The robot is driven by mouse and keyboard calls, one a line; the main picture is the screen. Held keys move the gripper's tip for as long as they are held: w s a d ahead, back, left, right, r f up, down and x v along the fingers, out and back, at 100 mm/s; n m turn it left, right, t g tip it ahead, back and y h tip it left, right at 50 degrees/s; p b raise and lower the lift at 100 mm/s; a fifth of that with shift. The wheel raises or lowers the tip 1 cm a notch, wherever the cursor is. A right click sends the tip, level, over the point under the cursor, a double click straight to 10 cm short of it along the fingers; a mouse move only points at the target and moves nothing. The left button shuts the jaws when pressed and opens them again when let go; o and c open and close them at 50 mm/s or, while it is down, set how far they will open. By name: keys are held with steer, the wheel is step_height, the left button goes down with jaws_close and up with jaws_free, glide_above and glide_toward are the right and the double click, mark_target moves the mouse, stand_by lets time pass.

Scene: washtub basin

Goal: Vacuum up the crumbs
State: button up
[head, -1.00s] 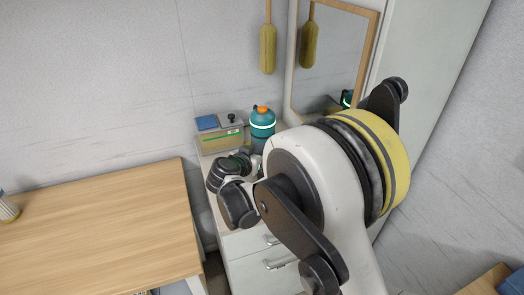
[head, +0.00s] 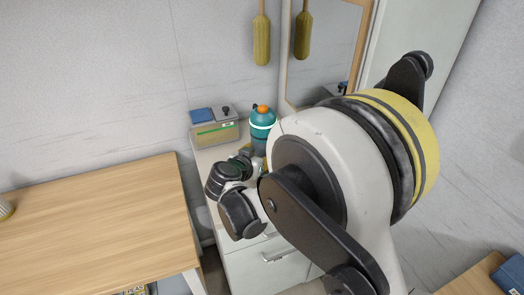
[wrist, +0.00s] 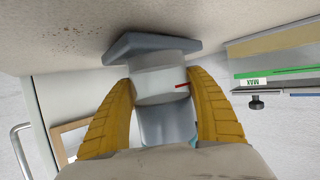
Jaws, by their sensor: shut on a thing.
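In the wrist view, my gripper (wrist: 161,86) has its two yellow fingers closed around a pale cylindrical handheld vacuum (wrist: 160,82) with a small red mark. Its wide grey nozzle (wrist: 150,47) is close to the light countertop (wrist: 235,20); I cannot tell whether they touch. A sprinkle of dark crumbs (wrist: 92,28) lies on that countertop, left of the nozzle and apart from it. In the head view, my arm covers most of the gripper and vacuum, and the crumbs do not show.
A box with a green stripe (head: 217,134) stands at the back of the counter, beside a teal bottle with an orange cap (head: 262,125). A mirror (head: 325,50) is on the right.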

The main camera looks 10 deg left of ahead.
steer(key=shift+s+d+b, duration=0.2)
steer(key=shift+s+d, duration=0.5)
steer(key=shift+s, duration=0.35)
steer(key=shift+s+d+b, duration=0.2)
steer(key=shift+s+d, duration=0.45)
steer(key=shift+s, duration=0.35)
steer(key=shift+s, duration=0.1)
steer(key=shift+s+d+b, duration=0.2)
steer(key=shift+s+d, duration=0.4)
steer(key=shift+s, duration=0.2)
steer(key=shift+s+d+b, duration=0.2)
steer(key=shift+s+d, duration=0.35)
steer(key=shift+s, duration=0.2)
steer(key=shift+r, duration=0.1)
step_height(320, 180, up, 6)
steer(key=p, duration=0.4)
